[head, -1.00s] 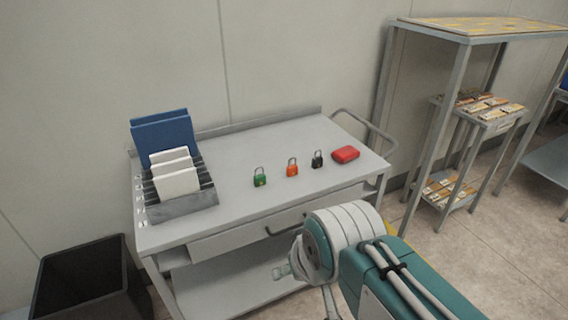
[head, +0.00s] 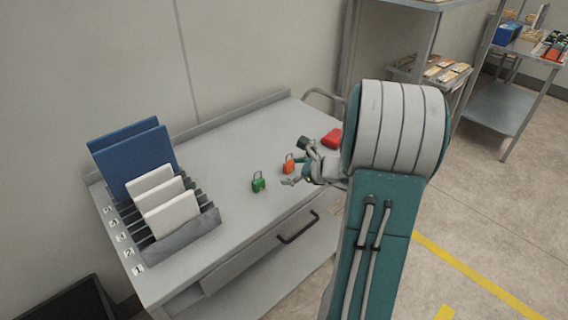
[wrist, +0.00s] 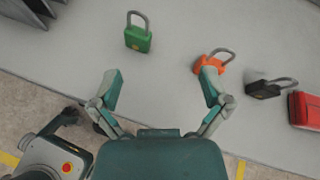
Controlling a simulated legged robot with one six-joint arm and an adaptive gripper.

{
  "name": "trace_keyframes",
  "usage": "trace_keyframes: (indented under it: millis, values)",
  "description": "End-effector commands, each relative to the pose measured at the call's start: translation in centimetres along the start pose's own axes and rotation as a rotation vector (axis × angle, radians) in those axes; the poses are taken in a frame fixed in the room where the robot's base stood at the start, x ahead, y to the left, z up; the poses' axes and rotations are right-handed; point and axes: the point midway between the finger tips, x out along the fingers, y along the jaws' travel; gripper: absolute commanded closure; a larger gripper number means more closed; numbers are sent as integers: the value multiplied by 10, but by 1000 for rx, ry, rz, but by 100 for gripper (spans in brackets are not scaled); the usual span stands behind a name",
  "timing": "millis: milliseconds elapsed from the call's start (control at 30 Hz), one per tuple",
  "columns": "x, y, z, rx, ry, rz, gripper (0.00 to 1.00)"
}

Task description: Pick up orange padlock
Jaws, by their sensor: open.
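In the head view my gripper (head: 298,163) reaches over the cart from the right, close to the orange padlock. The green padlock (wrist: 138,38) is ahead of the left finger.
A black padlock (wrist: 265,88) and a red case (wrist: 306,109) lie to the right of the orange padlock. A rack (head: 185,237) with blue and white panels stands on the left of the cart (head: 235,150). The cart top behind the padlocks is clear.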

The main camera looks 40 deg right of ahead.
Motion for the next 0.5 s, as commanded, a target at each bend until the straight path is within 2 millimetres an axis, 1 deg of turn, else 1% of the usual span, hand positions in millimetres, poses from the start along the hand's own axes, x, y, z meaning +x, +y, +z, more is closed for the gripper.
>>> trace_keyframes:
  millis: [33, 100, 200, 267, 333, 500]
  values:
    - [-4, -17, -21, 98, -10, -60, 3]
    - [-9, -36, -42, 199, -27, -127, 3]
    - [-15, -51, -60, 287, -44, -190, 3]
    - [-15, -55, -64, 311, -49, -206, 3]
    - [-9, -58, -66, 319, -53, -212, 3]
    - [19, -64, -65, 317, -52, -209, 3]
